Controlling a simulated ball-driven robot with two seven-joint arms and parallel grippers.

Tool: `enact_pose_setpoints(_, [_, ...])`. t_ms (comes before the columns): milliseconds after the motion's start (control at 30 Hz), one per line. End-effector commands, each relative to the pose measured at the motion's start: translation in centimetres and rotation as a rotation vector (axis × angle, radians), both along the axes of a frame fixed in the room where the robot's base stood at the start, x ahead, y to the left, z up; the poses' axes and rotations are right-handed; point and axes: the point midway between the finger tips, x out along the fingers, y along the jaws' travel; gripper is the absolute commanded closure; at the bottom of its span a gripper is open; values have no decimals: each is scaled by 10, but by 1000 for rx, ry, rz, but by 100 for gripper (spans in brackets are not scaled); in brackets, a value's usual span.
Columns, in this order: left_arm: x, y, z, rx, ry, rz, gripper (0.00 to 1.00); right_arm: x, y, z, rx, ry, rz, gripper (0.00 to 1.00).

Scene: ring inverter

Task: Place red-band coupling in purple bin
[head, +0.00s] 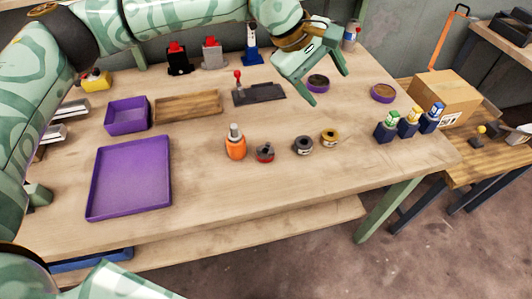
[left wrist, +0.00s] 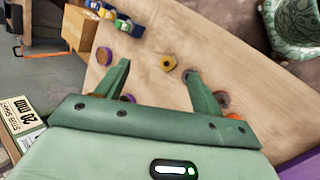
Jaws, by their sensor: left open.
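The red-band coupling (head: 265,153), a small dark ring with red on it, sits on the table between an orange bottle (head: 235,147) and a grey coupling (head: 303,146). My left gripper (head: 328,87) is open and empty above the back right of the table, beyond and right of the coupling. My right gripper is not in view.
A yellow coupling (head: 329,138) stands right of the grey one; it also shows in the left wrist view (left wrist: 168,62). Two purple-rimmed discs lie farther back. A joystick unit (head: 258,94) and wooden tray (head: 188,105) are behind.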

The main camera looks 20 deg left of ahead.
Motion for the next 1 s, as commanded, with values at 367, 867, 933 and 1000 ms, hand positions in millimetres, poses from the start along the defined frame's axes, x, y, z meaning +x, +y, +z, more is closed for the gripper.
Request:
enact_pose_setpoints(367, [-29,109,-57,472,380,506,33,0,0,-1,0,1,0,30])
enact_pose_setpoints(867, [-31,108,-159,471,394,516,33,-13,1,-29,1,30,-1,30])
enact_pose_setpoints(933, [-30,108,-164,470,390,517,33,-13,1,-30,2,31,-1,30])
enact_pose_setpoints(1000, [-30,108,-166,470,389,516,33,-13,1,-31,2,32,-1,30])
